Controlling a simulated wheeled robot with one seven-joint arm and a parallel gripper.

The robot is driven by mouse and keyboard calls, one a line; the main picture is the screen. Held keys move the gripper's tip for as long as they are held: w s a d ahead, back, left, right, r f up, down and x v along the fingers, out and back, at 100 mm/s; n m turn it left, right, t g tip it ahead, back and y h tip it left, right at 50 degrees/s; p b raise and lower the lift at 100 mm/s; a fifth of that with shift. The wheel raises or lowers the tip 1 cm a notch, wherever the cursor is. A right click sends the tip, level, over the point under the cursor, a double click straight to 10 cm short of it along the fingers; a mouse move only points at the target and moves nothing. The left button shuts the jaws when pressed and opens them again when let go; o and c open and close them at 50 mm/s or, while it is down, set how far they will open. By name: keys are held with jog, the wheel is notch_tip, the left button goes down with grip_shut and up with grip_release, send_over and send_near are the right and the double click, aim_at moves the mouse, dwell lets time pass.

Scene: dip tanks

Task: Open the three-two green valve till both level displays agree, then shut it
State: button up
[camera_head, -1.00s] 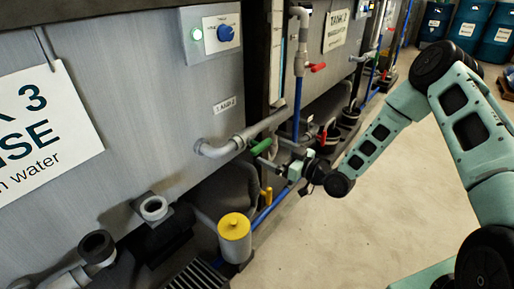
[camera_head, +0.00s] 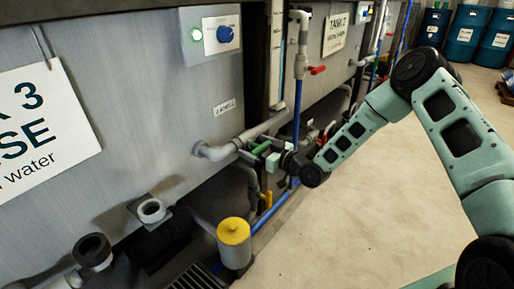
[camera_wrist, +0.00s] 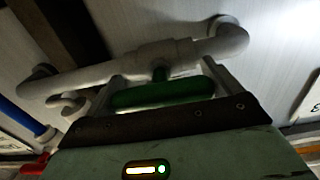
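The green valve handle (camera_head: 259,147) sits on the grey pipe (camera_head: 219,152) low on the tank 3 wall. In the wrist view the green handle (camera_wrist: 163,93) lies crosswise in front of my gripper, below the pipe (camera_wrist: 130,68). My gripper (camera_head: 256,154) is at the handle, partly hiding it in the head view. Its fingers (camera_wrist: 165,85) stand apart, one near each end of the handle. I cannot tell whether they touch it. I cannot make out either level display.
A control box (camera_head: 211,38) with a lit green lamp and blue knob is above. A yellow-topped canister (camera_head: 234,240) and a yellow handle (camera_head: 266,201) are below. The floor (camera_head: 370,210) at right is clear.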

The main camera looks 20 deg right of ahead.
jog(key=shift+m, duration=0.3)
jog(key=m+p, duration=0.1)
jog(key=m, duration=0.3)
jog(key=shift+p, duration=0.4)
jog(key=m+p, duration=0.1)
jog(key=m, duration=0.8)
jog(key=shift+f, duration=0.1)
jog(key=shift+m, duration=2.1)
jog(key=o, duration=0.7)
